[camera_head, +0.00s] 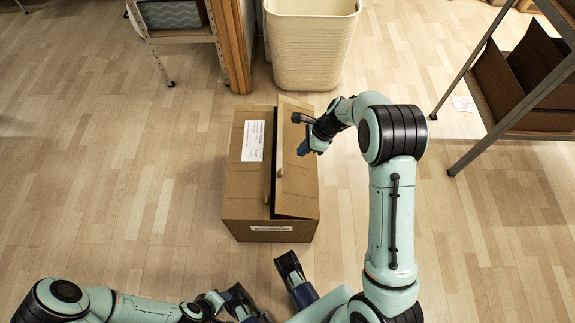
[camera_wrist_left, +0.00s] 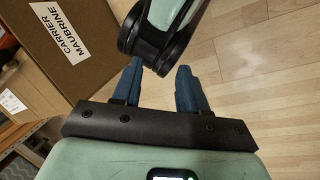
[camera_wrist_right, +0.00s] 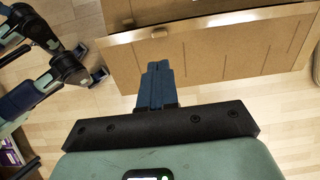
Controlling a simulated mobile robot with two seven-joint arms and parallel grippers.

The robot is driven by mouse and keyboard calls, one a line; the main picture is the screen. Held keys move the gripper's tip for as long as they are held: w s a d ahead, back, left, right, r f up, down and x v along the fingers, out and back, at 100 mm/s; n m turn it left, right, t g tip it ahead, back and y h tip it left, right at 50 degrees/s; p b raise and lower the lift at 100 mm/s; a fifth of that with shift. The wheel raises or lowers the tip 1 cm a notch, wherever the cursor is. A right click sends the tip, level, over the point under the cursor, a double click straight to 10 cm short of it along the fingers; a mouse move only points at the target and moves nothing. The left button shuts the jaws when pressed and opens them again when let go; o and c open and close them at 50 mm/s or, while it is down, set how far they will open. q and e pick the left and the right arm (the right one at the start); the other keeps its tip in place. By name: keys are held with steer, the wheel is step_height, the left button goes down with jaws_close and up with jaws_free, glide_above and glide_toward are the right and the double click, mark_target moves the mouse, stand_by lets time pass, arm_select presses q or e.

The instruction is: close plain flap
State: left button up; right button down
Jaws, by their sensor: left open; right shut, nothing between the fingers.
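The cardboard box (camera_head: 245,190) stands on the floor in the middle of the head view. Its left flap, with a white label (camera_head: 253,141), lies flat. The plain flap (camera_head: 297,180) on the right is tilted, its inner edge raised above a dark gap. My right gripper (camera_head: 303,146) is shut and empty by the plain flap's upper right part; I cannot tell if it touches. In the right wrist view its closed fingers (camera_wrist_right: 157,75) point at cardboard. My left gripper (camera_wrist_left: 159,80) is open and empty, low in front of the box, with a mint arm link beyond its fingers.
A cream bin (camera_head: 312,45) stands behind the box. A shelf with open cartons (camera_head: 505,80) is at the upper right, and another rack (camera_head: 175,38) at the upper left. The floor left of the box is clear.

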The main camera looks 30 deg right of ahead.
mark_target(281, 171)
steer(key=b+x, duration=0.3)
steer(key=x, duration=1)
steer(key=shift+s+b, duration=0.15)
steer(key=shift+b, duration=0.25)
steer(key=shift+a+f, duration=0.15)
steer(key=shift+f, duration=0.25)
arm_select(q)
steer(key=w+a+f+t+y, duration=0.1)
steer(key=w+a+f+t, duration=0.1)
steer(key=w, duration=0.4)
step_height(281, 171, down, 3)
steer(key=shift+w+a+r+n, duration=0.2)
steer(key=shift+a+n, duration=0.1)
steer(key=shift+a, duration=0.3)
